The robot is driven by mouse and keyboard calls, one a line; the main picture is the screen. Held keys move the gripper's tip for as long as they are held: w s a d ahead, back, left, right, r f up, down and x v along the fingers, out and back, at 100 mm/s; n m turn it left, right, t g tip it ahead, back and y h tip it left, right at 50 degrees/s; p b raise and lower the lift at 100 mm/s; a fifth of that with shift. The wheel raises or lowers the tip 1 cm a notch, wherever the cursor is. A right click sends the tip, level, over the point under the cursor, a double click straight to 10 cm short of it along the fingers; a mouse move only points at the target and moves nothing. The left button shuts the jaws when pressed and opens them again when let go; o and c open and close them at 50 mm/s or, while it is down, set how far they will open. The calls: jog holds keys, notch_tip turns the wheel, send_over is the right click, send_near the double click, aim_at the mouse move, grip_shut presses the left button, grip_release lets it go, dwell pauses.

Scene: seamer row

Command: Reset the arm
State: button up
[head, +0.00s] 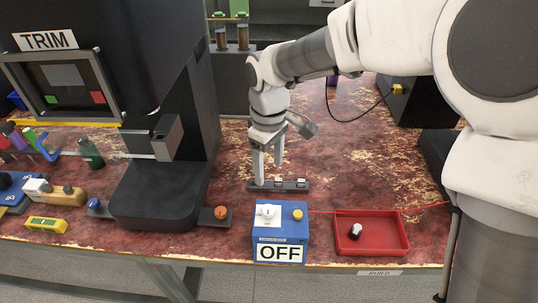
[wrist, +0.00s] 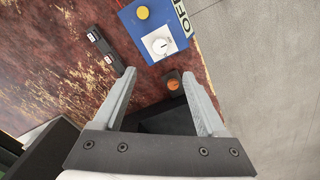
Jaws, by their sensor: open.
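My arm (head: 305,57) reaches in from the right and bends down at the wrist over the red worn bench. My gripper (head: 268,172) points down behind the blue OFF box, close to a dark strip (head: 290,186) with small white-labelled switches. In the wrist view my gripper (wrist: 160,76) has its two grey fingers spread apart, with nothing between them. I cannot tell whether a fingertip touches the strip in the head view; in the wrist view the strip (wrist: 103,48) lies to the left of the fingers.
The blue box (head: 281,237) has a white dial and yellow button. A red tray (head: 371,247) holds a black-and-white knob (head: 355,231). The black TRIM machine (head: 120,70) stands left, with an orange knob (head: 221,212) at its foot. A dark cable runs behind my gripper.

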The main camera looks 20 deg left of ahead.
jog(key=shift+r, duration=1)
jog(key=shift+d, duration=0.1)
jog(key=s+d+r+m+t+p, duration=0.1)
jog(key=d+r+m, duration=0.35)
jog(key=d, duration=0.45)
jog(key=s+d+r+m+t+p, duration=0.1)
jog(key=d+r+m+t, duration=0.15)
jog(key=d+r, duration=0.5)
jog(key=s+d+r+m+t+p, duration=0.1)
jog(key=s+d+m+t, duration=0.1)
jog(key=s+d+m, duration=0.6)
jog(key=s+d, duration=0.2)
jog(key=d, duration=0.4)
jog(key=shift+d+r, duration=0.15)
